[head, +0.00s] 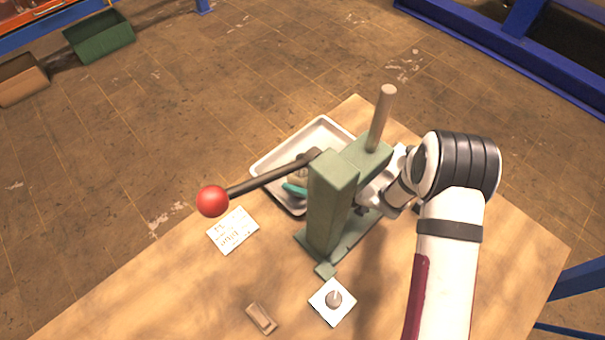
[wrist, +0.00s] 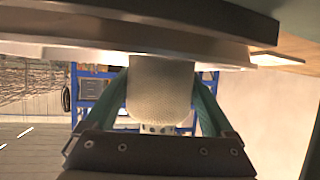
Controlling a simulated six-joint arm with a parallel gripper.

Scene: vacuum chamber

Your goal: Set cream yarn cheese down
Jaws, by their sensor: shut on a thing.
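The cream yarn cheese (wrist: 160,88) is a pale, finely textured cylinder in the middle of the wrist view. My gripper (wrist: 163,100) is shut on it, with a green finger along each side. The cheese's upper end in that picture meets or overlaps a pale metal rim under a wide dark surface; I cannot tell whether they touch. In the head view the green lever press (head: 332,205) hides most of my gripper. A teal piece shows just left of the press, over the tray, possibly a finger.
The press has a lever with a red ball (head: 212,201) reaching left. A pale tray (head: 265,168) lies behind it. A printed card (head: 232,231), a white plate with a metal knob (head: 333,299) and a small brown block (head: 261,318) lie on the wooden table (head: 170,285). The table's front left is clear.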

